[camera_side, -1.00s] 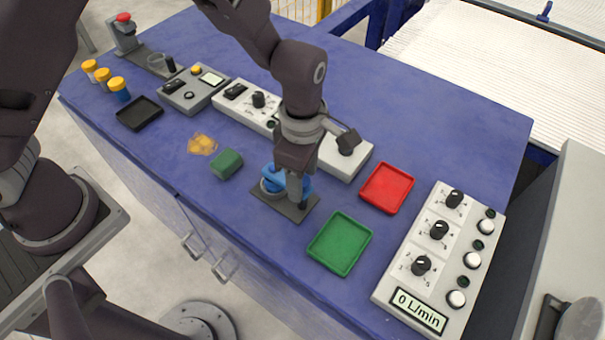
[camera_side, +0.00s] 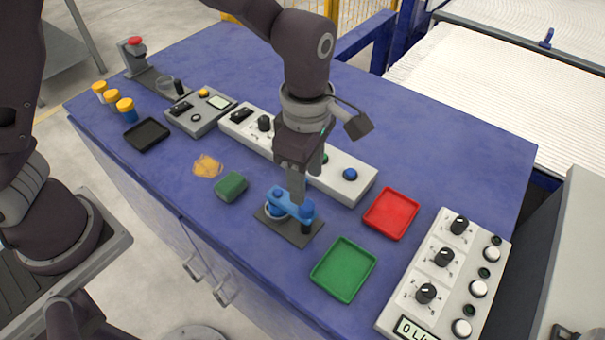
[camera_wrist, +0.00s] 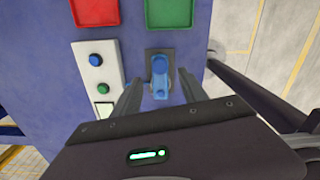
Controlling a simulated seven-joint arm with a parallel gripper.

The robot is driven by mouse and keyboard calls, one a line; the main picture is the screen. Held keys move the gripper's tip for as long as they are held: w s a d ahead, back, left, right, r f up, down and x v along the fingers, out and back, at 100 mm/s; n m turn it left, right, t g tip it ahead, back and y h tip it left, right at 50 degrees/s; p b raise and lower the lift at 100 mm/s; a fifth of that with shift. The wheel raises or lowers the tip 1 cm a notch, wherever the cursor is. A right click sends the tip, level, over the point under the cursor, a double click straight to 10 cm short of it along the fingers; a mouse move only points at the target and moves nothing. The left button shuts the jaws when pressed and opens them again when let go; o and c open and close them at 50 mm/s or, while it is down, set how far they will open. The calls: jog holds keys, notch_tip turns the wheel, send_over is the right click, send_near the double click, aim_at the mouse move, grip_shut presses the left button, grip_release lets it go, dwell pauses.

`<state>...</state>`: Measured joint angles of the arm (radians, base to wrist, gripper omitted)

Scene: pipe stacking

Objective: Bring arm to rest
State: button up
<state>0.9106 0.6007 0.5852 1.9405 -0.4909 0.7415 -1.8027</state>
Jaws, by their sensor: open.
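My gripper (camera_side: 296,185) is above and just behind the blue pipe piece (camera_side: 290,203), which sits on a dark grey base plate (camera_side: 292,231) on the blue table. In the wrist view my gripper (camera_wrist: 163,100) has its two fingers spread apart, with nothing held between them. The blue pipe piece (camera_wrist: 160,75) shows beyond the fingertips, apart from them as far as I can tell. In the side view the fingers overlap each other and hide a little of the piece's back.
A green tray (camera_side: 343,270) and a red tray (camera_side: 391,214) lie to the right. A white button panel (camera_side: 340,180) is close behind my gripper. A green block (camera_side: 231,187) and a yellowish patch (camera_side: 207,167) are to the left. A dial panel (camera_side: 440,285) stands at the right edge.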

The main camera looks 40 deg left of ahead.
jog(key=s+a+r+m+h, duration=0.1)
jog(key=s+a+r+m, duration=0.1)
jog(key=a+r+m, duration=0.15)
jog(key=s+a+r+m+t+h, duration=0.1)
jog(key=a+r+m, duration=0.1)
jog(key=r, duration=0.3)
jog(key=s+a+r+m+h, duration=0.1)
jog(key=s+a+r+m, duration=0.1)
jog(key=r, duration=0.2)
jog(key=s+a+r+m+t+y, duration=0.3)
jog(key=s+a+r+m+t, duration=0.1)
jog(key=s+a+m, duration=0.6)
jog(key=s+m, duration=0.2)
jog(key=shift+s+a+r+m+t, duration=0.2)
jog(key=shift+r+m+t, duration=0.1)
jog(key=shift+r+m, duration=0.1)
